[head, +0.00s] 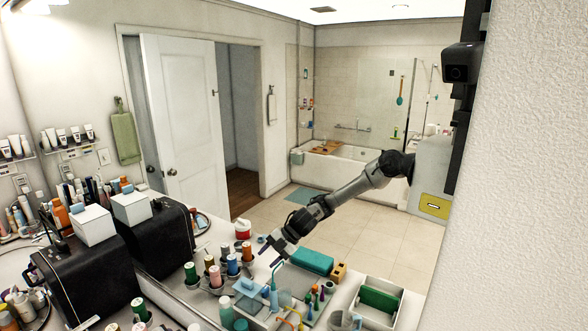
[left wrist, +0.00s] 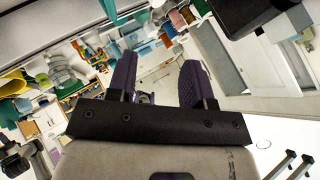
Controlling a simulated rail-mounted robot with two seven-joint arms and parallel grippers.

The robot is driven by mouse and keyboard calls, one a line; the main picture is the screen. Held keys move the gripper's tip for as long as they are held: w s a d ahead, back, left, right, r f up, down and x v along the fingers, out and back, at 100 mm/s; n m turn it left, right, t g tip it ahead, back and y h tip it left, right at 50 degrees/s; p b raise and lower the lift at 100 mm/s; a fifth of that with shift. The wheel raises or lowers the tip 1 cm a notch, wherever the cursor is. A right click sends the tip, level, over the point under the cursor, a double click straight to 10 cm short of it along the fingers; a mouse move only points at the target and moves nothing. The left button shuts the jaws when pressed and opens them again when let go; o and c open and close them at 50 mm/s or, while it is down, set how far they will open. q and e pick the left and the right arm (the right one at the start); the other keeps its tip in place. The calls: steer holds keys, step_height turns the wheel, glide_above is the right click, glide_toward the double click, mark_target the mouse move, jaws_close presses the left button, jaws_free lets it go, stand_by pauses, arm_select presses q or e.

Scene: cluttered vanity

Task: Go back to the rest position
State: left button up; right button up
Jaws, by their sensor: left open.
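My left gripper (left wrist: 158,72) is open in the left wrist view, with its two dark purple finger pads apart and nothing held between them. The cluttered surface behind the fingers is tilted and partly hidden by them. In the head view, an arm with a dark gripper (head: 275,243) shows in the large mirror, reaching down-left over the reflected counter. It looks like the reflection of my left arm. My right gripper is in neither view.
In the head view, a black box (head: 75,282) with a white box (head: 94,225) on it stands at left before the mirror. Reflected thread spools (head: 215,276), a teal case (head: 311,261) and a tray (head: 362,322) crowd the counter. A pale wall (head: 535,170) closes the right side.

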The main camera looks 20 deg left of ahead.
arm_select(q)
steer(key=s+d+t+h+p, duration=0.15)
steer(key=s+d+p, duration=0.25)
steer(key=s+d, duration=0.75)
steer(key=s+d+f+n+g+h+p, duration=0.1)
steer(key=s+d+f+g+p, duration=0.1)
steer(key=s, duration=0.7)
steer(key=s+d+f+n+g+h+p, duration=0.2)
steer(key=s+d+f+g, duration=0.1)
steer(key=s, duration=0.6)
steer(key=shift+s+d+f+g+p, duration=0.2)
steer(key=shift+d+f+g+p, duration=0.2)
steer(key=shift+d+f, duration=0.55)
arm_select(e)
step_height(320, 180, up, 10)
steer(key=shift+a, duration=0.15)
